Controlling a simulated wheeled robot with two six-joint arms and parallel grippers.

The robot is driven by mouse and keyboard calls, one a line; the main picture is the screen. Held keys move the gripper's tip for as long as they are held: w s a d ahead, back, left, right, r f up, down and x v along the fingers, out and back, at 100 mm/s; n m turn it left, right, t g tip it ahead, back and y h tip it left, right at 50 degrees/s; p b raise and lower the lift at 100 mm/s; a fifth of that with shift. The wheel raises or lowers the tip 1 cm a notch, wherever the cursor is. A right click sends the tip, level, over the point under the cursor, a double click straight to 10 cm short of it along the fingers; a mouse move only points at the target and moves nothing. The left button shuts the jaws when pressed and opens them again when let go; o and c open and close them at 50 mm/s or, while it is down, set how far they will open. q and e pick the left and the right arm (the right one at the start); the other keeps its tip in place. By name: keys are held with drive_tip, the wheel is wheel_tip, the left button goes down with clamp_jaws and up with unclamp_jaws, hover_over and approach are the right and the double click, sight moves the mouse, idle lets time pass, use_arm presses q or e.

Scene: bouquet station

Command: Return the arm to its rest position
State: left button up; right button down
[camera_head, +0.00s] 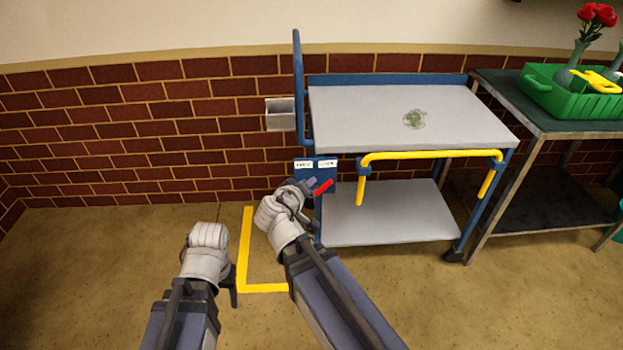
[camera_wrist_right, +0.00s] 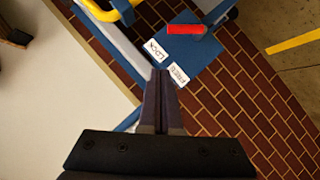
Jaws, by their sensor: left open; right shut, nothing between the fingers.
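My right gripper (camera_head: 305,187) is shut and empty, in front of the blue label plate at the cart's left side. In the right wrist view its closed fingertips (camera_wrist_right: 160,74) point toward this blue plate (camera_wrist_right: 190,55). A red lever (camera_head: 322,188) shows just right of the gripper. In the wrist view the red lever (camera_wrist_right: 187,29) is clear of the fingers, its free end nearer the label reading LOCK (camera_wrist_right: 157,51). My left gripper (camera_head: 232,288) is low over the floor at left, open and mostly hidden behind its wrist.
The grey two-shelf cart (camera_head: 385,100) has a yellow handle (camera_head: 430,154) and a small metal box (camera_head: 280,114) at its left. A dark table (camera_head: 560,122) at right holds a green crate (camera_head: 575,100) near red roses (camera_head: 597,14). Yellow tape (camera_head: 246,255) marks the otherwise clear floor.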

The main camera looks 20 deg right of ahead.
idle(0.4)
drive_tip(key=s+a+f+n+g+y, duration=0.1)
drive_tip(key=s+a+f+g+y, duration=0.4)
drive_tip(key=s+a, duration=0.35)
drive_tip(key=s+a+f+n+g+y, duration=0.1)
drive_tip(key=s+a+f+g+y, duration=0.1)
drive_tip(key=s+a+f+g, duration=0.5)
wheel_tip(320, 180, up, 26)
drive_tip(key=s+a+t+p, duration=0.1)
drive_tip(key=s+p, duration=0.1)
drive_tip(key=p, duration=2.5)
drive_tip(key=shift+s+t, duration=0.25)
drive_tip(key=shift+t, duration=0.15)
